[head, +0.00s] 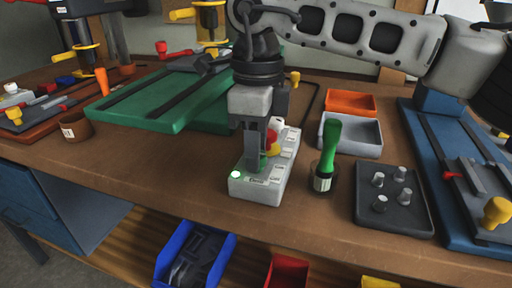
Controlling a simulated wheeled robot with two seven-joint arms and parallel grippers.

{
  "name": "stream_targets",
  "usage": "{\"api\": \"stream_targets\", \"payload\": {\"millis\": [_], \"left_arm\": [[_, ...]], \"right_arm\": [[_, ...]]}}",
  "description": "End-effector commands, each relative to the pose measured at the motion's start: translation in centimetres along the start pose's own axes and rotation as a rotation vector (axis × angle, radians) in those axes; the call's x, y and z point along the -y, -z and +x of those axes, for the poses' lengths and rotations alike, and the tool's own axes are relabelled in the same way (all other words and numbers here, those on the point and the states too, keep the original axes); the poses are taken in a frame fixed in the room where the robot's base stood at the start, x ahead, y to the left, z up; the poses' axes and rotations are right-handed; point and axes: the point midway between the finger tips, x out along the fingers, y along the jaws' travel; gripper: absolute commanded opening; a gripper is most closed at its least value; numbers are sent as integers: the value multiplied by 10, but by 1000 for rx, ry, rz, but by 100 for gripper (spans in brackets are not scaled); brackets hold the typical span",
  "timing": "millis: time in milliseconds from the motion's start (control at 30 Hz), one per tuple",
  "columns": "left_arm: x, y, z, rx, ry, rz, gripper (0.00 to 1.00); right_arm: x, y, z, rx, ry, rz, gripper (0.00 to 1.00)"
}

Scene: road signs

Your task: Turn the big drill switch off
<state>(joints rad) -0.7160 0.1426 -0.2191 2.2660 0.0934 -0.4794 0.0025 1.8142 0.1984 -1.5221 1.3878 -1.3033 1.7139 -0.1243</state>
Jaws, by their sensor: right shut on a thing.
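A pale grey switch box (272,187) stands on the brown workbench, near the middle. It has labels along its edge, a lit white-green lamp (235,174) at its near left corner, and red and yellow parts (273,142) farther back. My right gripper (256,163) points straight down over the near part of the box. It is shut on a small green switch (263,162), mostly hidden by the fingers. The label beside it is too small to read surely. The switch's exact position cannot be told. My left gripper is not in view.
A green-handled brush-like tool (329,150) stands just right of the box. A dark tray with metal knobs (394,196), a grey bin (351,136) and an orange bin (350,102) lie farther right. A green machine base (165,105) lies behind left. Bench space left of the box is clear.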

Motion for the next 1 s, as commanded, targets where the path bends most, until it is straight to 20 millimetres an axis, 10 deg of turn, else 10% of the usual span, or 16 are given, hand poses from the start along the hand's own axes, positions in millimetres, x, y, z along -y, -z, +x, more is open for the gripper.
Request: {"api": "stream_targets", "payload": {"millis": [1000], "left_arm": [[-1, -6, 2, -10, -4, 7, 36]], "right_arm": [[0, 1, -1, 29, 1, 570, 8]]}}
